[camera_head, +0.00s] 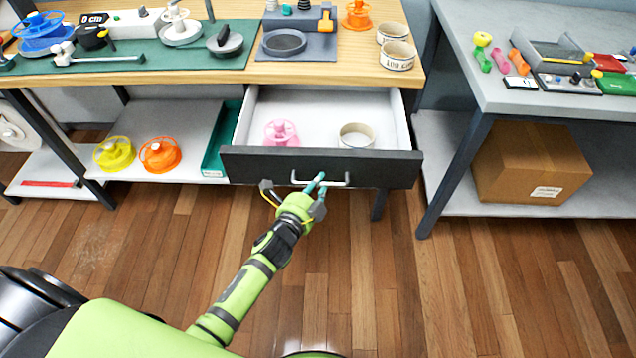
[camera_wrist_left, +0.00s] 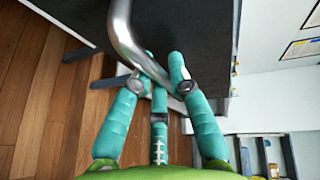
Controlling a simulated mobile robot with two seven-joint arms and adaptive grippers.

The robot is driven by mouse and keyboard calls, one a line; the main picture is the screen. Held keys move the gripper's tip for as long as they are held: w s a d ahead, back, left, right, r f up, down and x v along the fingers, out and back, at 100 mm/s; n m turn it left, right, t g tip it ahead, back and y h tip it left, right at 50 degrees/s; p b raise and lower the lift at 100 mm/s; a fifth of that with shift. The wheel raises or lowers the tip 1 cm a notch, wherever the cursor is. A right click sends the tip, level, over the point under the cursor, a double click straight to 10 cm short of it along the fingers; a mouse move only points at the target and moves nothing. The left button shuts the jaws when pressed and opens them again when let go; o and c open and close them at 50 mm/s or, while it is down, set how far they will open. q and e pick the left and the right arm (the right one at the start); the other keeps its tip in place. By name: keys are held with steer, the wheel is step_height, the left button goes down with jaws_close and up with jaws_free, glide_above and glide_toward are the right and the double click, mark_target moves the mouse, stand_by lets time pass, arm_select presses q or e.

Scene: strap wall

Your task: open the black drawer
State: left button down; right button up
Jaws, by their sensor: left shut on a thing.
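The black drawer (camera_head: 390,168) is pulled out from under the wooden workbench, and its white inside shows. A pink spool (camera_head: 281,133) and a round tin (camera_head: 356,136) lie in it. Its metal bar handle (camera_head: 342,184) is on the black front and also shows in the left wrist view (camera_wrist_left: 122,28). My left gripper (camera_head: 317,183) is at the handle, its teal fingers shut on the bar near its middle or right part. In the left wrist view the fingers (camera_wrist_left: 163,70) close around one end of the bar. My right gripper is not in view.
The wooden benchtop (camera_head: 365,75) above holds a green mat, several spools and tins. A lower shelf with a yellow spool (camera_head: 114,153) and an orange spool (camera_head: 160,154) is left of the drawer. A grey table with a cardboard box (camera_head: 532,165) stands right. The floor in front is clear.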

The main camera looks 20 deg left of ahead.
arm_select(q)
steer(key=c, duration=1.1)
jaws_free()
steer(key=shift+a, duration=0.1)
steer(key=shift+c, duration=0.2)
steer(key=v, duration=1.2)
steer(key=shift+f, duration=0.1)
steer(key=s+a+f+n+g+y, duration=0.1)
steer(key=s+f+n+g, duration=0.3)
steer(key=f, duration=0.8)
steer(key=s+f+n+g, duration=0.25)
steer(key=s+f, duration=0.35)
steer(key=f, duration=0.5)
steer(key=s+a+f+n+g, duration=0.1)
steer(key=s+f+n+g, duration=0.3)
steer(key=s+f, duration=0.3)
steer(key=s+a+f+n+g+y, duration=0.1)
steer(key=s+f+n+g, duration=0.3)
steer(key=s, duration=1.3)
step_height(320, 180, down, 5)
steer(key=shift+s+a+r+n+p, duration=0.2)
steer(key=shift+a+n+p, duration=0.25)
steer(key=shift+a+n, duration=0.25)
